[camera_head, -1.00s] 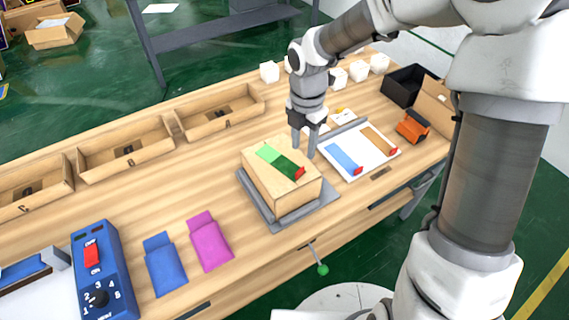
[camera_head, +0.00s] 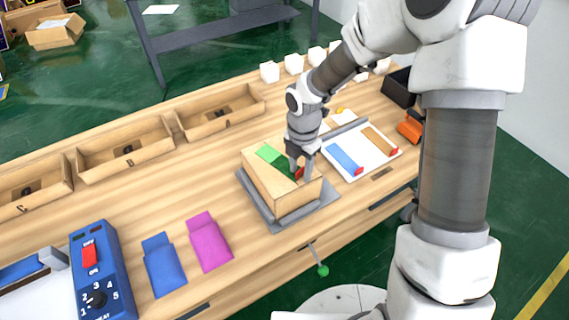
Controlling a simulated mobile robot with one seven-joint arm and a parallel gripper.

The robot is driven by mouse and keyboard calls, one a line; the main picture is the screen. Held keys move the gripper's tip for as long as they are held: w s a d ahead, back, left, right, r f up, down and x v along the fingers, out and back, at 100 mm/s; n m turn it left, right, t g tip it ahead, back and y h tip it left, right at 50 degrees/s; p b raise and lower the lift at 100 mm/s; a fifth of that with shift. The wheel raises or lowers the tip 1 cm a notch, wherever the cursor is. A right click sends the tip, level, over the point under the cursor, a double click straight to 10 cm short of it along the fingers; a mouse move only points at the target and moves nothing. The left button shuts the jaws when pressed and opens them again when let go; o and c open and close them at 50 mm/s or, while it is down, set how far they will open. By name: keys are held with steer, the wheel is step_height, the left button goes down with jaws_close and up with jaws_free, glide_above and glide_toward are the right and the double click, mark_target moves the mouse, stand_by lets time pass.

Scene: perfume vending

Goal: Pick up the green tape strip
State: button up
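The green tape strip (camera_head: 269,154) lies flat on top of a cardboard box (camera_head: 262,182), with a red tab (camera_head: 299,173) at its right end. The box sits on a grey platform (camera_head: 265,213) on the wooden table. My gripper (camera_head: 301,173) is down at the box top, pointing downward, at the red-tab end of the strip. Its fingers look apart, one on each side of the tab, and the strip still rests on the box. The fingers hide part of the strip's right end. Whether they touch the tab is too small to tell.
A white tray (camera_head: 378,167) holds a blue strip (camera_head: 344,158) and a brown strip (camera_head: 378,141), each with a red end. An orange object (camera_head: 410,130) and a black bin (camera_head: 398,88) stand right. Blue and magenta pouches (camera_head: 210,241) lie at the front. Open boxes line the left back.

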jaws_close()
steer(key=shift+r, duration=0.1)
steer(key=shift+r, duration=0.6)
step_height(320, 180, up, 3)
steer(key=shift+w+r, duration=0.1)
steer(key=shift+r, duration=0.05)
steer(key=d+r+p, duration=0.7)
steer(key=d+r, duration=0.4)
steer(key=shift+d+r, duration=0.25)
steer(key=shift+d, duration=0.1)
stand_by(0.5)
